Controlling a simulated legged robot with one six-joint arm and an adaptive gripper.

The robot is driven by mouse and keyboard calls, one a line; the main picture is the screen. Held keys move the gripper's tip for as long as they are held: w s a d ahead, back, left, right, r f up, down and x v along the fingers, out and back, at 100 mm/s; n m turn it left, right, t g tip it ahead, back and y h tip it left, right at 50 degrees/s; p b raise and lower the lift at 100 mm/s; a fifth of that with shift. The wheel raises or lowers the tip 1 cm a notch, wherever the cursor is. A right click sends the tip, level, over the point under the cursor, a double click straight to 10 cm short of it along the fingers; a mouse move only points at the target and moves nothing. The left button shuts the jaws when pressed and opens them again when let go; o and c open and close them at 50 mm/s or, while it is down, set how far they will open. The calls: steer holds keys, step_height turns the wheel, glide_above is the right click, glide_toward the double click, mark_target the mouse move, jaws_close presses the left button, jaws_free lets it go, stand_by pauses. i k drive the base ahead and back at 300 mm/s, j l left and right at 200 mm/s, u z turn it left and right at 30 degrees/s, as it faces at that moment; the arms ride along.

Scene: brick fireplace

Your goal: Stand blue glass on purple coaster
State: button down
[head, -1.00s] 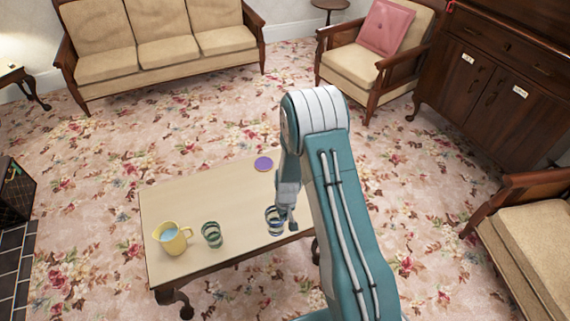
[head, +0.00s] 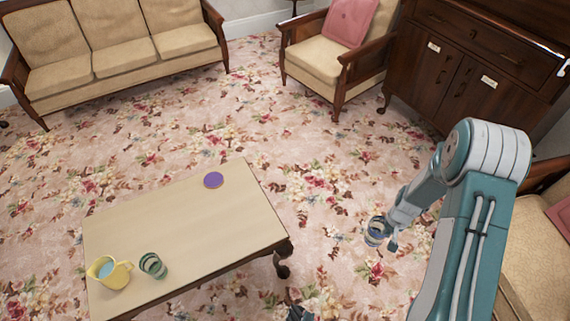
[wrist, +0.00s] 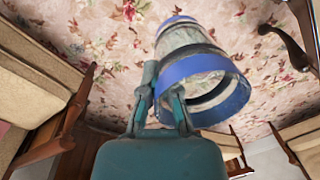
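The blue glass, a clear tumbler with blue and dark bands (head: 375,232), is held in the air to the right of the table. It also shows large in the wrist view (wrist: 205,72), its open rim towards the camera. My gripper (head: 389,238) is shut on the side of the glass near its rim; in the wrist view its fingers (wrist: 163,98) are at the rim's left edge. The glass looks somewhat tilted in the head view. The purple coaster (head: 213,180) lies flat and bare near the table's far right corner.
The wooden coffee table (head: 180,225) also bears a green-banded glass (head: 153,265) and a yellow jug (head: 108,272) near its front left. The space around the coaster is clear. A sofa, an armchair (head: 325,60) and a dark cabinet (head: 465,65) stand beyond.

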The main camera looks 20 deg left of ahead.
mark_target(213, 179)
steer(key=i+l+z, duration=0.2)
steer(key=i+z, duration=0.2)
steer(key=i+u, duration=0.3)
steer(key=i, duration=0.15)
steer(key=i+u, duration=0.35)
steer(key=i, duration=0.15)
steer(key=i+l+u, duration=0.3)
steer(key=i, duration=0.15)
steer(key=i+j+u, duration=0.1)
steer(key=i+u, duration=0.15)
steer(key=u, duration=0.2)
steer(key=i+u, duration=0.3)
steer(key=u, duration=0.2)
steer(key=i+l+u, duration=0.1)
steer(key=i+u, duration=0.15)
steer(key=u, duration=0.2)
steer(key=i+u, duration=0.2)
steer(key=u, duration=0.25)
steer(key=i+u, duration=0.2)
steer(key=u, duration=0.2)
steer(key=i+l+u, duration=0.15)
steer(key=u, duration=0.3)
steer(key=i+l+u, duration=0.15)
steer(key=u, duration=0.3)
steer(key=i+l+u, duration=0.1)
steer(key=l+u, duration=0.15)
steer(key=u, duration=0.2)
